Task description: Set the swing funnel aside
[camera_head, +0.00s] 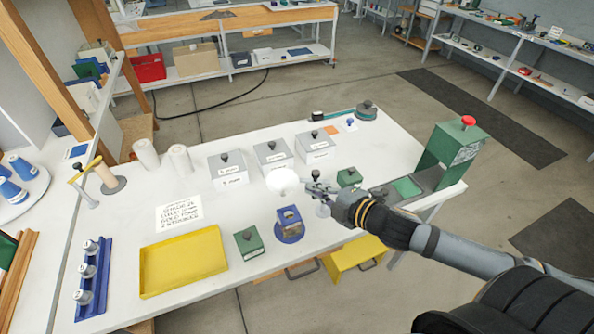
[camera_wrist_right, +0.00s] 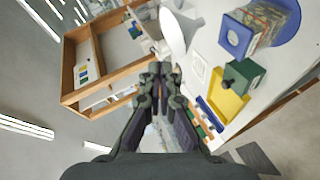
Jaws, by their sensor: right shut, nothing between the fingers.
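A round white dish-like piece (camera_head: 283,181), which looks like the swing funnel, stands out over the middle of the table. It also shows in the wrist view as a tilted white oval (camera_wrist_right: 172,31) just ahead of the fingers. My right gripper (camera_head: 313,188) is shut and empty, close to the right of the white piece. I cannot tell whether they touch. In the wrist view the right fingertips (camera_wrist_right: 161,72) are together. Any support of the funnel is hidden or too small to tell. My left gripper is not in view.
A blue round fixture (camera_head: 289,236) and a green block with a knob (camera_head: 248,243) stand nearer the front edge. Lidded grey boxes (camera_head: 272,158) stand behind. A green press (camera_head: 453,150) is at the right. A yellow tray (camera_head: 183,264) lies left; white tabletop around the printed card is clear.

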